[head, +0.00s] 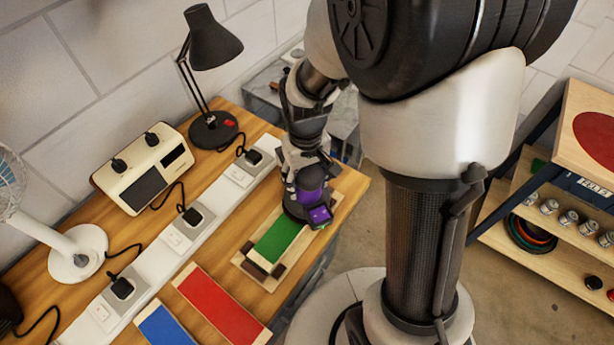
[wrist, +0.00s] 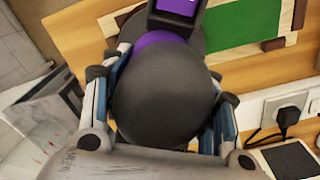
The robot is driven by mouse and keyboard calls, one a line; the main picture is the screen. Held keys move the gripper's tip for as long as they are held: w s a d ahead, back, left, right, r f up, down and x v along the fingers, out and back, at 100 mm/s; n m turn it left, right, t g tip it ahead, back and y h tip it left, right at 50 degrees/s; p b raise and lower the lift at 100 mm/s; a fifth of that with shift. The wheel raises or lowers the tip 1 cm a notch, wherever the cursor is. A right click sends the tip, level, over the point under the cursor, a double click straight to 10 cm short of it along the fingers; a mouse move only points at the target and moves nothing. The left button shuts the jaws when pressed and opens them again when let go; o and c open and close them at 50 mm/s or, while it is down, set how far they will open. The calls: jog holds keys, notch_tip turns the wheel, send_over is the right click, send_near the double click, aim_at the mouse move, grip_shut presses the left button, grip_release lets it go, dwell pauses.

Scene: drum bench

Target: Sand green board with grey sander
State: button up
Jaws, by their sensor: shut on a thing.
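The green board (head: 278,240) lies in a light wooden holder (head: 246,262) on the bench, with dark brown blocks at its near end. It also shows in the wrist view (wrist: 238,22). My gripper (head: 303,165) is shut on a sander (head: 312,188), which has a dark grey rounded top and a purple body. In the wrist view the sander (wrist: 165,95) sits between both fingers. Its dark round pad is over the far end of the green board. Whether the pad touches the board cannot be told, and the board's far end is hidden.
A red board (head: 222,305) and a blue board (head: 163,327) lie on the wooden bench (head: 215,265). A white power strip (head: 205,222) with plugs, a cream box (head: 145,170), a black lamp (head: 213,125) and a fan (head: 75,250) stand behind. A shelf (head: 560,205) stands at right.

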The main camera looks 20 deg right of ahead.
aim_at(297, 186)
jog(key=shift+s+a, duration=1.1)
jog(key=shift+a, duration=0.25)
jog(key=shift+s+a, duration=0.1)
jog(key=shift+a, duration=0.05)
jog(key=shift+s+a, duration=0.5)
jog(key=shift+a, duration=0.2)
jog(key=shift+s+a, duration=0.5)
jog(key=shift+a, duration=0.2)
jog(key=shift+s+a, duration=0.1)
jog(key=shift+a, duration=0.05)
jog(key=shift+s+a, duration=1.05)
jog(key=shift+a, duration=0.3)
